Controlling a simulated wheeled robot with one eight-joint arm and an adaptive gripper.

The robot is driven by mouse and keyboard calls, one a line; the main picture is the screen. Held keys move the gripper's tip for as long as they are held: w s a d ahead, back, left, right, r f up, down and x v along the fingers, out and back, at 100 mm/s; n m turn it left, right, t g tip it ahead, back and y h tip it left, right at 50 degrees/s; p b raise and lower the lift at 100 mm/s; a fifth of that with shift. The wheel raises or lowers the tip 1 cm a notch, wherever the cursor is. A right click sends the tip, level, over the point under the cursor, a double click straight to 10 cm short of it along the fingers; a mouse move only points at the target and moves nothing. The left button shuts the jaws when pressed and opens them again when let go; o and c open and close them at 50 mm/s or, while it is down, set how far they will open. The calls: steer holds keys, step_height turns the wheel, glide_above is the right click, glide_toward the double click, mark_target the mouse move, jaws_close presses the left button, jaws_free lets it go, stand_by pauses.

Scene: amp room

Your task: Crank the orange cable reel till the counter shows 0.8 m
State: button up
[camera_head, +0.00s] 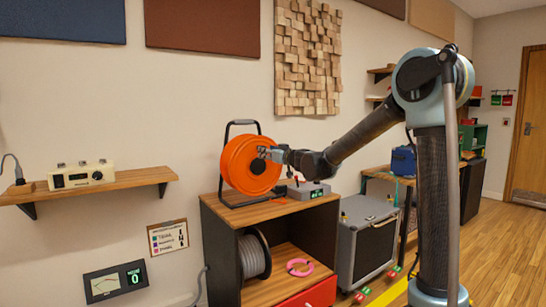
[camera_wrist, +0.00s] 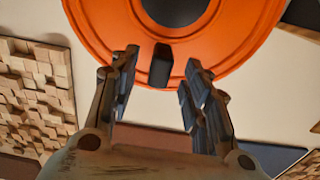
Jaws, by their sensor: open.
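The orange cable reel (camera_head: 238,162) stands upright in a black frame on top of a wooden-topped cabinet. My gripper (camera_head: 272,154) is at the right part of its face. In the wrist view the reel (camera_wrist: 85,30) fills the top, with a dark hub. A black crank handle (camera_wrist: 161,66) stands out from the reel between the fingertips of my open gripper (camera_wrist: 163,78). Gaps show on both sides of the handle. A grey box (camera_head: 308,190) with a small green display sits beside the reel. Its digits are too small to read.
The cabinet (camera_head: 222,222) holds a grey cable spool (camera_head: 254,257) and a pink coil (camera_head: 300,267) below. A wall panel (camera_head: 115,282) has a dial and a green digit. A shelf (camera_head: 95,187) bears a cream device. A grey wheeled case (camera_head: 367,240) stands right of the cabinet.

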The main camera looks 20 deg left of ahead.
steer(key=shift+x, duration=2.25)
jaws_close()
